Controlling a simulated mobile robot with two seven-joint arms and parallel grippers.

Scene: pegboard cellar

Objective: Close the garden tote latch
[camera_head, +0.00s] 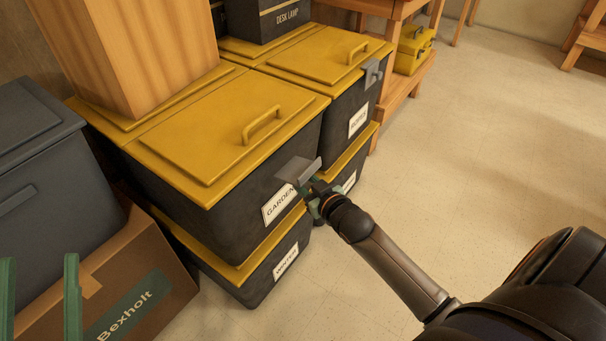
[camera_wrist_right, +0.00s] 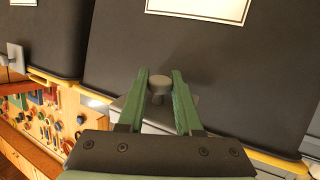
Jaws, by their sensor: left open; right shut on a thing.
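The garden tote (camera_head: 240,204) is a dark bin with a yellow lid (camera_head: 215,125), which lies down on it. Its front label reads GARDEN. The grey latch plate (camera_head: 297,170) sticks out from the tote's front beside the label, below the lid's rim. My right gripper (camera_head: 316,193) is at the latch, shut on its knob. In the right wrist view the round knob (camera_wrist_right: 158,84) sits between the green fingers (camera_wrist_right: 160,76), with the grey plate partly hidden behind them. My left gripper (camera_head: 40,262) is open and empty at the lower left, over the cardboard box.
A wooden block (camera_head: 140,50) stands on the garden tote's lid. Below is the WINTER tote (camera_head: 255,285). Behind is another yellow-lidded tote with its grey latch (camera_head: 373,72) up at the lid's rim. A Bexholt box (camera_head: 165,285) and grey bin (camera_head: 45,190) stand left. Floor at right is clear.

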